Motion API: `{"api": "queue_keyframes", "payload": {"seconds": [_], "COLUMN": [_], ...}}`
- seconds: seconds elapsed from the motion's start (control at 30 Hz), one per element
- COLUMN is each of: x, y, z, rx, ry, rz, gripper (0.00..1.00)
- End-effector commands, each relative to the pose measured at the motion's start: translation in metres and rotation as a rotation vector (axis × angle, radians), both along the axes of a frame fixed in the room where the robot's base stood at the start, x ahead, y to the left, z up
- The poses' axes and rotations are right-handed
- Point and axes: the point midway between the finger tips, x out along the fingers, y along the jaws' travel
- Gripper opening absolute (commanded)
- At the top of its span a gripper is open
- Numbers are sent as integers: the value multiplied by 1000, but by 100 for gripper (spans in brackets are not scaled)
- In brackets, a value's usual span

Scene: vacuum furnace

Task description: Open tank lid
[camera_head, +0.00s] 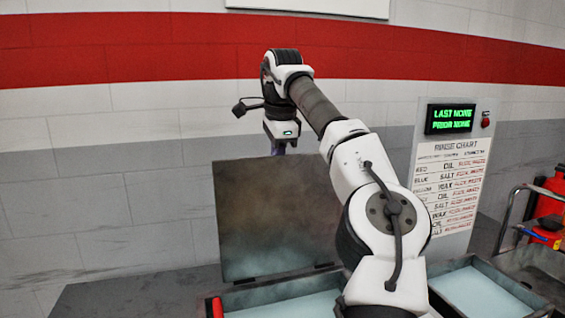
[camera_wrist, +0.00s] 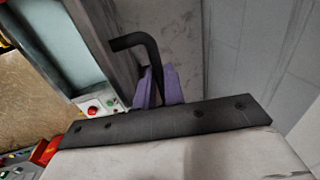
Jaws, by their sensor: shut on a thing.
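The tank lid (camera_head: 272,215) is a dark, stained plate standing nearly upright at the back edge of its tank (camera_head: 285,293). Pale blue liquid shows in the tank below it. My gripper (camera_head: 279,147) is at the lid's top edge in the head view, with its fingertips mostly hidden behind the lid. In the wrist view my gripper's purple fingers (camera_wrist: 157,86) are closed around a black bent handle (camera_wrist: 136,41). The handle's hooked end sticks out past the fingers.
A second tank (camera_head: 478,291) with pale liquid is at the right. A rinse chart panel (camera_head: 455,185) with a green-lettered display (camera_head: 450,119) stands behind it. Red cylinders (camera_head: 550,200) are at the far right. A brick wall is close behind the lid.

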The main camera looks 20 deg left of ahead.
Motion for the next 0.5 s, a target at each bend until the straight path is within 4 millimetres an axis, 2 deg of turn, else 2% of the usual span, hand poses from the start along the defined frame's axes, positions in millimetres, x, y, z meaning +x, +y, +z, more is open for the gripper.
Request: {"api": "queue_keyframes", "payload": {"seconds": [0.03,0.5], "x": [3,15], "y": [3,10], "z": [-6,-11], "rx": [-5,-6], "ry": [11,12], "rz": [3,1], "gripper": [0,0]}}
